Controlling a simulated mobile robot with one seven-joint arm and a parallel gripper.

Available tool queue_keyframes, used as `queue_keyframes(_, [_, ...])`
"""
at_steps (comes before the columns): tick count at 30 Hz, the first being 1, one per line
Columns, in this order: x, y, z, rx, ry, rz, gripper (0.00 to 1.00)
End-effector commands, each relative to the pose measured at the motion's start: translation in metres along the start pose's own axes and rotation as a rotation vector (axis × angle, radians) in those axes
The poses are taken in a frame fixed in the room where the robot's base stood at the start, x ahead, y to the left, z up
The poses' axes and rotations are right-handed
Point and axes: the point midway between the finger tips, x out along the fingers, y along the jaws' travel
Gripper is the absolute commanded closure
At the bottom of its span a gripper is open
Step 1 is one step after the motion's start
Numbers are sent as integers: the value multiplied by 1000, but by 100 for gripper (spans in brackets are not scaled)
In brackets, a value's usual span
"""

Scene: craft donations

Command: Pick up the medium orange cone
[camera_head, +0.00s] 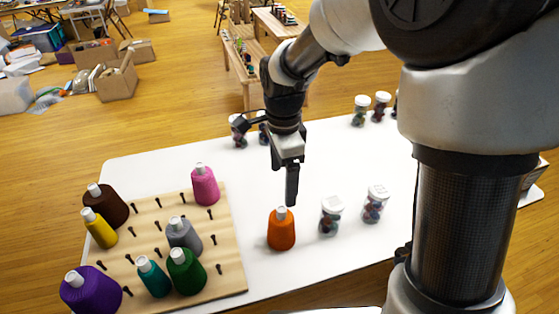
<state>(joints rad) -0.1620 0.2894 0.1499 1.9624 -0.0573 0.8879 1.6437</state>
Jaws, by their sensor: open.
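The orange cone (281,230), a thread cone with a white top, stands upright on the white table just right of the wooden peg board. My gripper (291,188) points down right above the orange cone's top. From this angle its finger ends close to the white tip, and I cannot tell if they touch. Only one finger shows clearly, the other being hidden behind it. My gripper is open, and nothing is seen held in it.
The peg board (215,262) holds several cones, among them pink (204,186), grey (184,234) and green (186,271). Jars of beads (331,216) and (375,204) stand right of the orange cone. More jars stand along the table's (330,160) far edge.

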Motion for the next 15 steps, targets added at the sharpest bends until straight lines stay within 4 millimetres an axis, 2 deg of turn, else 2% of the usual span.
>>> queue_keyframes(15, [103,0,2,20,-2,10,17])
